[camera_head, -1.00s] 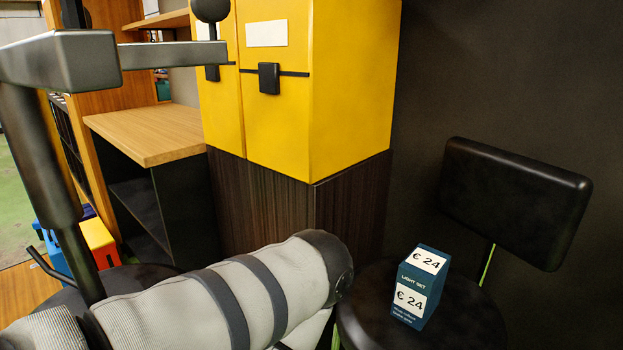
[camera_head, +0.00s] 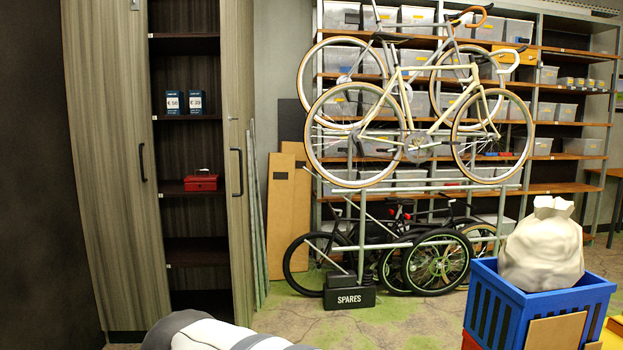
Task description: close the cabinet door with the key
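A tall grey-brown wooden cabinet (camera_head: 107,160) stands at the left. Its right door (camera_head: 237,150) is swung open and seen nearly edge-on, with a dark vertical handle (camera_head: 236,172). Its left door, with a dark handle (camera_head: 141,162), looks shut. The open side shows dark shelves holding two dark blue price-marked boxes (camera_head: 173,103) and a small red box (camera_head: 201,182). I cannot make out a key. Neither of my grippers is in view.
A blue crate (camera_head: 493,300) holding a pale sack (camera_head: 542,246) is at lower right. Boards (camera_head: 281,215) lean beside the cabinet. Green-grey floor is clear before the stand.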

